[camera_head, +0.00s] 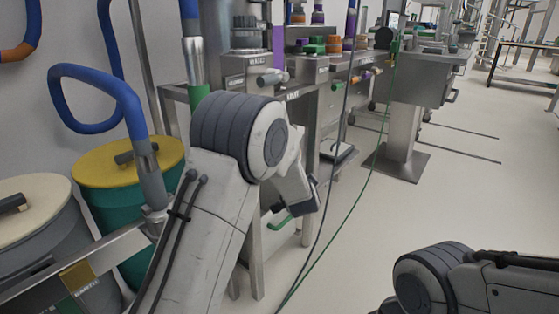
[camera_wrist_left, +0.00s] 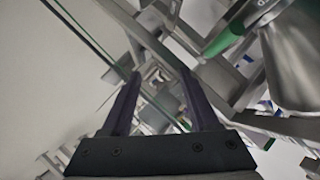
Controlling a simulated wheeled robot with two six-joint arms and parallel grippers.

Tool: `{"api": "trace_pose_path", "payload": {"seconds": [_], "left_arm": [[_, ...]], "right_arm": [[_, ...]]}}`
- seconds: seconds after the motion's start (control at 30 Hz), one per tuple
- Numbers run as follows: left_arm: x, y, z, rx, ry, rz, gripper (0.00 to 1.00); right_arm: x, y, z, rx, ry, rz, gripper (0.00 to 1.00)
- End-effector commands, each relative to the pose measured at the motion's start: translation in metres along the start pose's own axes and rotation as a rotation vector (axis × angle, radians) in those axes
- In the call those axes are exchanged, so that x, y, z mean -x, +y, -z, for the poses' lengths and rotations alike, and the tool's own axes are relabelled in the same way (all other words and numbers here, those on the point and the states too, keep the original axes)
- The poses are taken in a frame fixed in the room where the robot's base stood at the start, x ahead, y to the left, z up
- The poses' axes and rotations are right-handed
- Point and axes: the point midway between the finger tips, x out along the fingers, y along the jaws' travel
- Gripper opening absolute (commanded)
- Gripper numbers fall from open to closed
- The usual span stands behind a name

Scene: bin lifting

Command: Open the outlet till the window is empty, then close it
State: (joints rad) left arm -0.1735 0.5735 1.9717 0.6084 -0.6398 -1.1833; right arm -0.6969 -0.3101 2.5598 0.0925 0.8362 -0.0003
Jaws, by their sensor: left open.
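In the left wrist view, my left gripper (camera_wrist_left: 161,75) is open, its two dark fingers apart with nothing held between them. A green handle (camera_wrist_left: 226,40) is above and right of the fingers, clear of them. Beside it is a rounded steel vessel (camera_wrist_left: 300,60), cut off by the right edge. In the head view a green curved handle (camera_head: 281,223) shows low beside the steel frame, below my left wrist; my left arm covers much of that area. I cannot make out the outlet's window in either view. My right gripper is out of view; only its arm shows at bottom right.
A yellow-lidded green drum (camera_head: 165,160) and a cream-lidded drum (camera_head: 40,205) stand at left. A blue hose (camera_head: 90,75) hangs above. A steel bench (camera_head: 310,65) with fittings is behind my left arm. Thin cables (camera_head: 345,215) hang over the open floor at right.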

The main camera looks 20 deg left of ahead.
Motion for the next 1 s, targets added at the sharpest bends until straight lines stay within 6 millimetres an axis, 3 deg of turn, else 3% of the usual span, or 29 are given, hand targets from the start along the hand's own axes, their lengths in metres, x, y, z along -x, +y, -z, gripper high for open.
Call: {"api": "trace_pose_path", "payload": {"seconds": [0.03,0.13,0.33,0.57,1.0], "left_arm": [[-0.02,-0.004,0.008,-0.095,0.009,0.111,0.61],[-0.04,-0.02,0.014,-0.296,-0.042,0.353,0.61],[-0.039,-0.029,0.001,-0.59,-0.278,0.659,0.61],[-0.033,-0.034,-0.011,-0.7,-0.415,0.753,0.61],[-0.084,-0.088,-0.02,-0.7,-0.415,0.755,0.61]], "right_arm": [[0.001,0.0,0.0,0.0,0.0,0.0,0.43],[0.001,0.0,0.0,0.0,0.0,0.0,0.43],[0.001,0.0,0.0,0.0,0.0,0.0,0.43],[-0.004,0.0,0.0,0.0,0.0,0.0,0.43],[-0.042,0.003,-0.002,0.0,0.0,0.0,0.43]]}}
